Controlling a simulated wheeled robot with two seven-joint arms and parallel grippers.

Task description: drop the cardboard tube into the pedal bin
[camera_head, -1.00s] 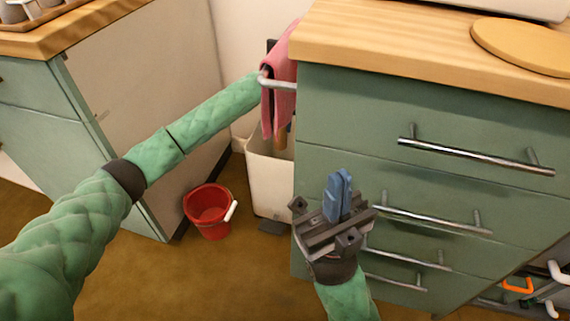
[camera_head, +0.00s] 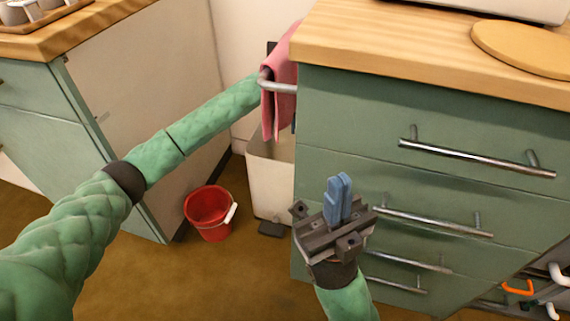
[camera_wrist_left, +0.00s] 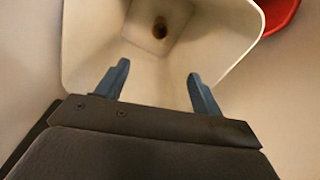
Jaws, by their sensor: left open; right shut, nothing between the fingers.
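The white pedal bin (camera_head: 268,185) stands on the floor between the cabinets, with its dark pedal at the front. My left gripper is mostly hidden behind the pink towel in the head view. In the left wrist view my left gripper (camera_wrist_left: 158,84) is open and empty, its blue fingers apart over the mouth of the bin (camera_wrist_left: 88,45). A small brown thing, apparently the cardboard tube (camera_wrist_left: 160,28) seen end-on, is down inside the bin. My right gripper (camera_head: 340,188) is shut and empty in front of the green drawers.
A red bucket (camera_head: 208,215) stands on the floor left of the bin. A pink towel (camera_head: 279,85) hangs on a rail at the right cabinet's side. Green drawers with metal handles (camera_head: 475,160) are at the right. The brown floor in front is clear.

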